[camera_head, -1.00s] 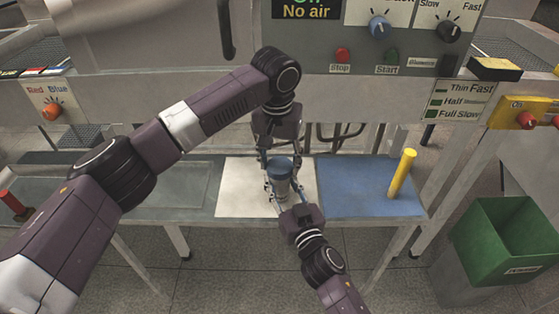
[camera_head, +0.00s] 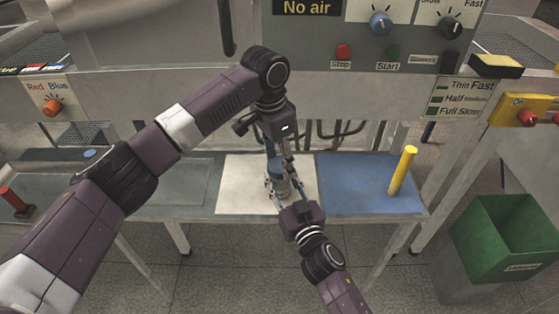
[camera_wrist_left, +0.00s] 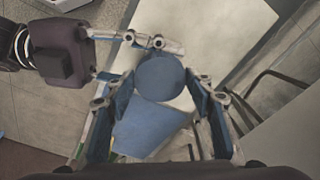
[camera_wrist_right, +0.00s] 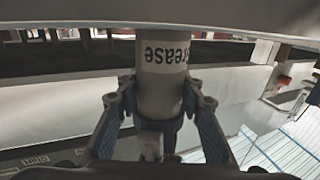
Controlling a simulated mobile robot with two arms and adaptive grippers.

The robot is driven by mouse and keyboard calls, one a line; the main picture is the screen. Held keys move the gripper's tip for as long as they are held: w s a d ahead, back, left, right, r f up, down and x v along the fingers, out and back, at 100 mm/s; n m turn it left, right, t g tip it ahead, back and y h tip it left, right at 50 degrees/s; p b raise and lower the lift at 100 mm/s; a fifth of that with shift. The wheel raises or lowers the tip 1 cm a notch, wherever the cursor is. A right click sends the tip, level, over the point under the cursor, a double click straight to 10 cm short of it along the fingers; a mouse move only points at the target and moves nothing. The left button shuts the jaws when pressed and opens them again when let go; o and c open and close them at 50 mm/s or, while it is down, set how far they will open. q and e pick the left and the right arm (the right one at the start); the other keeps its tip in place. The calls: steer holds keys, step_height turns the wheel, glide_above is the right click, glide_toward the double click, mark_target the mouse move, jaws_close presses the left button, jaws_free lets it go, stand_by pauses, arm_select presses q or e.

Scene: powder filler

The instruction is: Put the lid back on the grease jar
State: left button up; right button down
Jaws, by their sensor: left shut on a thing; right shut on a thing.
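The grease jar (camera_head: 281,186) is a grey cylinder upright over the white mat. Its label reads "Grease", upside down in the right wrist view (camera_wrist_right: 163,56). My right gripper (camera_head: 282,193) is shut around the jar body from the front. The round blue lid (camera_head: 274,166) sits at the jar's mouth; whether it is fully seated cannot be told. My left gripper (camera_head: 278,162) is shut on the lid from above and behind, tilted. In the left wrist view the lid (camera_wrist_left: 160,78) shows between its two fingers.
The jar is over the white mat (camera_head: 235,190). A blue mat (camera_head: 345,185) with a yellow post (camera_head: 402,171) lies to the right. A small blue round thing (camera_head: 90,154) is on the left bench. A green bin (camera_head: 505,240) stands right. The machine panel overhangs behind.

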arm_select(q)
steer(key=m, duration=0.6)
steer(key=shift+w+m+g, duration=0.15)
steer(key=shift+m+g, duration=0.25)
steer(key=m, duration=0.6)
steer(key=shift+w+g, duration=0.1)
steer(key=shift+g, duration=0.3)
steer(key=m, duration=0.6)
steer(key=shift+d+m+y, duration=0.1)
steer(key=shift+m+y, duration=0.2)
steer(key=shift+m, duration=0.1)
steer(key=m, duration=0.3)
steer(key=shift+g, duration=0.3)
steer(key=m+y, duration=0.1)
steer(key=m, duration=0.3)
steer(key=shift+w+d+m, duration=0.1)
steer(key=shift+m, duration=0.2)
steer(key=o, duration=0.9)
steer(key=shift+r, duration=2.25)
